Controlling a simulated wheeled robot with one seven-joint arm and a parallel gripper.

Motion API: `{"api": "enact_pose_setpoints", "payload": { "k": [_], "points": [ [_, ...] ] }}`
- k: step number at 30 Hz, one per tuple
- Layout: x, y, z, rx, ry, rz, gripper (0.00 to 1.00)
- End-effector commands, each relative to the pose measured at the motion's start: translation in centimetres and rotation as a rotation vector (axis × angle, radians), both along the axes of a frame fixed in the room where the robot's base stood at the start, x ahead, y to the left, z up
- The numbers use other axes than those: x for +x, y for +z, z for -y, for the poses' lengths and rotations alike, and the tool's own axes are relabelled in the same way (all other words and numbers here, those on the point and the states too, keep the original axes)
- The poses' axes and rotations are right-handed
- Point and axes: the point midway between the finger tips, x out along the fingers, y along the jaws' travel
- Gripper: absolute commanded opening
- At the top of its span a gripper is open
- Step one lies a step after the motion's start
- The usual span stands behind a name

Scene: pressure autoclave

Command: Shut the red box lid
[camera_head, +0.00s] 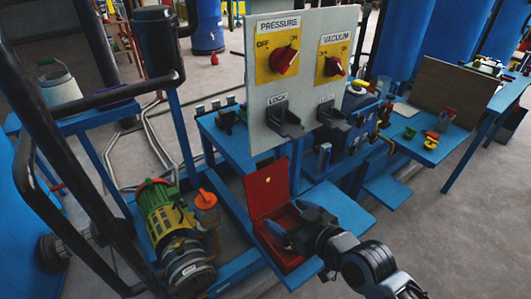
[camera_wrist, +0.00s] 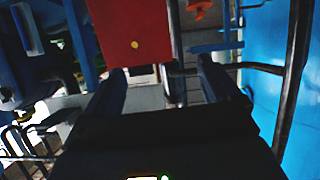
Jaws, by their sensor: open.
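The red box (camera_head: 287,262) sits on a blue shelf in the lower middle of the head view. Its red lid (camera_head: 267,187) stands open and upright at the back of the box. The lid also shows in the wrist view (camera_wrist: 135,30) at the top, with a small yellow dot on it. My gripper (camera_head: 280,236) is over the open box, in front of the lid, and hides part of the box's inside. In the wrist view my gripper (camera_wrist: 165,85) has its two fingers apart with nothing between them. I cannot tell whether a finger touches the lid.
A grey panel (camera_head: 298,105) with red PRESSURE and VACUUM knobs stands behind and above the box. A green and yellow motor (camera_head: 165,215) is to the left, near an orange valve handle (camera_head: 205,199). The blue shelf (camera_head: 340,208) has bare room right of the box.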

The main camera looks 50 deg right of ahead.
Motion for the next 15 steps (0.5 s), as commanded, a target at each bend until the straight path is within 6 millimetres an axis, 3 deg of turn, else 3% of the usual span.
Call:
{"api": "enact_pose_setpoints", "payload": {
  "k": [1, 6, 9, 15],
  "points": [
    [1.8, 1.3, 1.6, 0.002, -0.012, 0.006, 0.89],
    [5.9, 3.3, 5.6, 0.018, -0.023, 0.002, 0.89],
    [7.4, 4.3, 7.1, 0.024, -0.023, 0.002, 0.89],
    [8.7, 4.8, 8.4, 0.029, -0.02, -0.001, 0.89]
  ]
}}
